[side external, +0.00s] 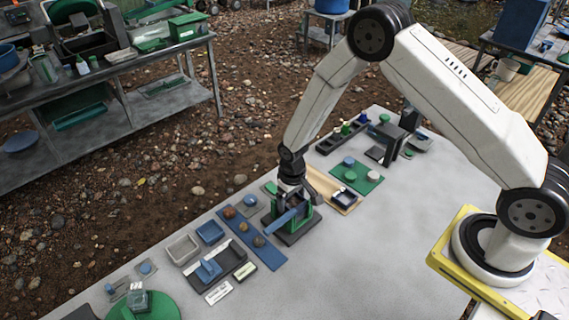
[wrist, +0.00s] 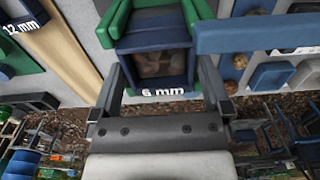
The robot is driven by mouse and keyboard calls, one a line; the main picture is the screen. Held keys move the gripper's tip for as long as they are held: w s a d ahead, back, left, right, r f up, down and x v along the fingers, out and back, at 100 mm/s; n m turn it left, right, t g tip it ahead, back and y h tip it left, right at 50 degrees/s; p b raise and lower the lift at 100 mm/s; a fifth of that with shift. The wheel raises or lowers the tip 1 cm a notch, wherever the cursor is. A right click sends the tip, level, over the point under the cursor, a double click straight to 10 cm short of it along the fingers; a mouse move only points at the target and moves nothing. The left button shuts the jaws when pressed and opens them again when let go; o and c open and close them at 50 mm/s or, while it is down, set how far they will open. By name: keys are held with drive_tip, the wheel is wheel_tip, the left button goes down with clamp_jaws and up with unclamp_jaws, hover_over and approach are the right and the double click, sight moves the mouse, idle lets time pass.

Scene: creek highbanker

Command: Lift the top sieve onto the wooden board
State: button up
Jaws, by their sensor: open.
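The top sieve (wrist: 153,38) is a dark blue square frame with a dark mesh window and a "6 mm" label, in the wrist view. It sits in a green holder (wrist: 113,25), which stands on a dark base (side external: 291,236) in the side view. My gripper (wrist: 160,68) is open above the stack, with one finger on each side of the sieve; I cannot tell whether they touch it. My gripper also shows in the side view (side external: 292,198), hiding part of the stack. The wooden board (side external: 318,182) lies just beyond, carrying a dark square frame; its "12 mm" label shows in the wrist view.
A blue strip (side external: 263,254) with several round stones lies left of the stack. Grey and blue trays (side external: 183,249) lie further left. A green mat (side external: 369,184) with small pots lies beyond the wooden board. The table's right front part is clear.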

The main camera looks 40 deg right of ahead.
drive_tip(key=c, duration=0.9)
drive_tip(key=shift+o, duration=0.2)
drive_tip(key=shift+w+d, duration=0.1)
drive_tip(key=shift+r, duration=0.1)
drive_tip(key=shift+r, duration=3.65)
drive_tip(key=shift+d, duration=0.1)
